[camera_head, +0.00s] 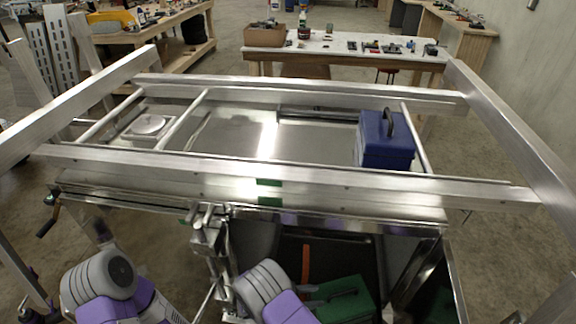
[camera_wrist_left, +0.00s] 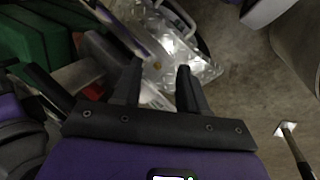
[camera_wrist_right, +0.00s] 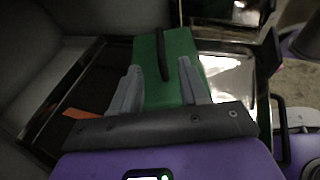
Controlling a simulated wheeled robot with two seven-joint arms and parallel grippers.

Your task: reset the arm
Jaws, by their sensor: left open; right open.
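My right gripper (camera_wrist_right: 162,76) is open in the right wrist view. Its two grey fingers point at a green case (camera_wrist_right: 182,50) with a dark handle. The case appears between and beyond the fingers; I cannot tell whether they touch it. In the head view the green case (camera_head: 345,299) sits low inside the open compartment under the trailer, close to my right arm (camera_head: 268,285). My left gripper (camera_wrist_left: 156,82) is open in the left wrist view, with nothing seen held between its dark fingers. My left arm (camera_head: 100,285) is at the lower left of the head view.
The aluminium trailer frame (camera_head: 300,172) spans the view above my arms. A blue case (camera_head: 386,150) stands on its bed at the right. An orange strip (camera_head: 306,262) lies in the compartment. A table (camera_head: 340,52) with tools stands behind. Concrete floor is open at right.

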